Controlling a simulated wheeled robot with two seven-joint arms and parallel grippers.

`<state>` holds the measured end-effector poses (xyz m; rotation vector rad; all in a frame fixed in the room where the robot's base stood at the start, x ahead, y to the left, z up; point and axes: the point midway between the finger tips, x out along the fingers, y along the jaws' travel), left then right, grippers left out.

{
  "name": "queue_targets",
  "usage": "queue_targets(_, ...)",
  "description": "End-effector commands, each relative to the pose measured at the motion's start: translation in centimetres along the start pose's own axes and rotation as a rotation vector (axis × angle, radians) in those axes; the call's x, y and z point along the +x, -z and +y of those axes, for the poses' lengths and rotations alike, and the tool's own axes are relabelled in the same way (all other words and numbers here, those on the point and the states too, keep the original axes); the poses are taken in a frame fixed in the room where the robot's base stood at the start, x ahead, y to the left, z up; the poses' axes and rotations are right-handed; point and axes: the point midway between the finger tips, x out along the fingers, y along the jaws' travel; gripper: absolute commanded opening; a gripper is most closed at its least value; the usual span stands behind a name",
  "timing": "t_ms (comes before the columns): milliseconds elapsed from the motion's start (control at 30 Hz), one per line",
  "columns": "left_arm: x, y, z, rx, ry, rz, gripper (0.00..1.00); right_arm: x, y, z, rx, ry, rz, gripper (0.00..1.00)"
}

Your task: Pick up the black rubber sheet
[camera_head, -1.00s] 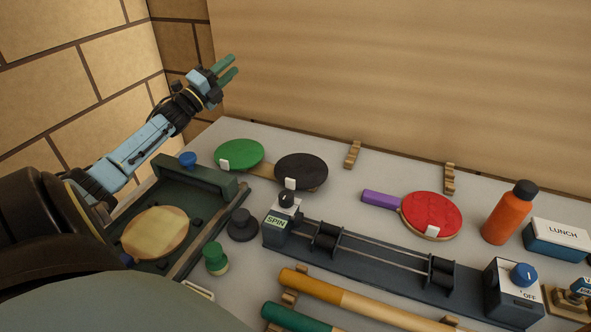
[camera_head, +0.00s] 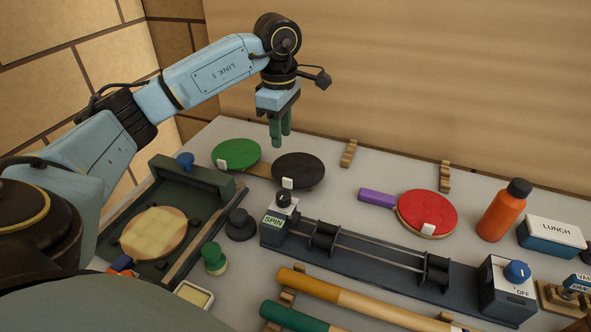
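The black rubber sheet (camera_head: 301,166) is a round black disc with a small white tab (camera_head: 288,183) at its near edge. It lies on a wooden paddle on the grey table, beside the green paddle face. My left gripper (camera_head: 280,138) points down with its green fingers just above and slightly left of the black disc's far edge. The fingers are staggered in this view and look apart, with nothing between them. They appear clear of the disc. My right gripper is not in view.
A green-faced paddle (camera_head: 236,153) lies left of the disc, and a red one (camera_head: 427,211) right. A spin device (camera_head: 370,262) with rollers stands in front. A dark green tray (camera_head: 205,222) is at left. An orange bottle (camera_head: 503,210) and lunch box (camera_head: 550,237) stand right.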

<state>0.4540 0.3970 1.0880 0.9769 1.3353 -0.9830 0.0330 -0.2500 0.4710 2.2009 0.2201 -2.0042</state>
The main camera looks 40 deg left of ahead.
Motion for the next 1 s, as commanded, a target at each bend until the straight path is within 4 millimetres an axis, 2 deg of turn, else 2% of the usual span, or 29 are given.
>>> queue_targets(300, 5.9, 0.1, -0.1, -0.001, 0.003, 0.009, 0.34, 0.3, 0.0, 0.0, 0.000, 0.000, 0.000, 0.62)
queue_targets(400, 7.1, 0.1, 0.0, -0.002, 0.002, 0.008, 0.34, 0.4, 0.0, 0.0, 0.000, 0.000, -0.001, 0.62)
queue_targets(667, 8.6, -0.1, 0.0, 0.000, 0.002, 0.006, 0.34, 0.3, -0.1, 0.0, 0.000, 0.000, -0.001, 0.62)
queue_targets(900, 12.2, -0.5, 0.1, -0.001, 0.003, 0.005, 0.34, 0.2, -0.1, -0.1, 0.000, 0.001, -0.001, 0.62)
queue_targets(1000, 12.9, -0.5, 0.2, -0.001, -0.001, 0.005, 0.34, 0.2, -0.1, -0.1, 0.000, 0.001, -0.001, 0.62)
